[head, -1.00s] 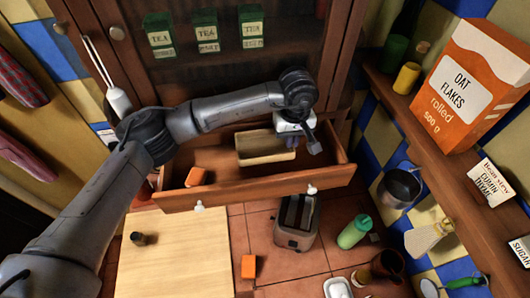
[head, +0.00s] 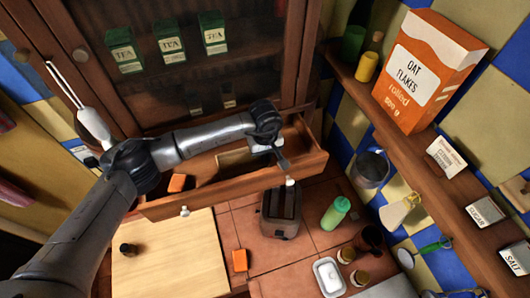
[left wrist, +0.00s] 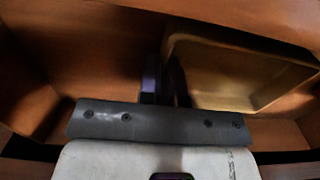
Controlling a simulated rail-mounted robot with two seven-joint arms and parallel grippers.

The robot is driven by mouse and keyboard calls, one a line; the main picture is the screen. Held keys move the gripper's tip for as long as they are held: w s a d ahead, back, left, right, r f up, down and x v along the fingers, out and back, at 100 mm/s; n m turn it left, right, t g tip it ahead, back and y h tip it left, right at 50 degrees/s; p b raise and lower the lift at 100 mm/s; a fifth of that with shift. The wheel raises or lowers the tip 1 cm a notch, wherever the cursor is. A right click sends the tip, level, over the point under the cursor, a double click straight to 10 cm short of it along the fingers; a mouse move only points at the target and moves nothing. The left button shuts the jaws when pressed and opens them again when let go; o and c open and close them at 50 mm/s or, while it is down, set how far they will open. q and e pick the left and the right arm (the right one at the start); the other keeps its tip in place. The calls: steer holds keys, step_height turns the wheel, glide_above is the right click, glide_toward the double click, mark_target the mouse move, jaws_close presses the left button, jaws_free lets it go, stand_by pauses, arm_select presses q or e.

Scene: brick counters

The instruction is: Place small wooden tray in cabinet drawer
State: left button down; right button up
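The small wooden tray (head: 232,158) is inside the open cabinet drawer (head: 160,208), partly hidden in the head view behind my left arm and the drawer front. It shows larger in the left wrist view (left wrist: 235,75), at the right, with its hollow side visible. My left gripper (head: 283,163) is over the right part of the drawer. In the left wrist view its two fingers (left wrist: 165,82) are close together at the tray's near side wall, which appears pinched between them. I cannot tell whether the tray touches the drawer floor. My right gripper is not in view.
An orange block (head: 177,183) lies in the drawer's left part. Below are a toaster (head: 281,212), a green bottle (head: 335,213) and a wooden board (head: 170,255). A glass-door cabinet with tea tins (head: 170,45) stands above. A shelf with an oat box (head: 425,70) is at right.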

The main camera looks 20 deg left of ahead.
arm_select(q)
steer(key=shift+f, duration=0.1)
steer(key=shift+f+b, duration=0.15)
steer(key=shift+b, duration=0.15)
steer(key=c, duration=1.3)
jaws_free()
steer(key=shift+r, duration=0.4)
step_height(320, 180, up, 12)
steer(key=b, duration=0.4)
steer(key=shift+f, duration=0.1)
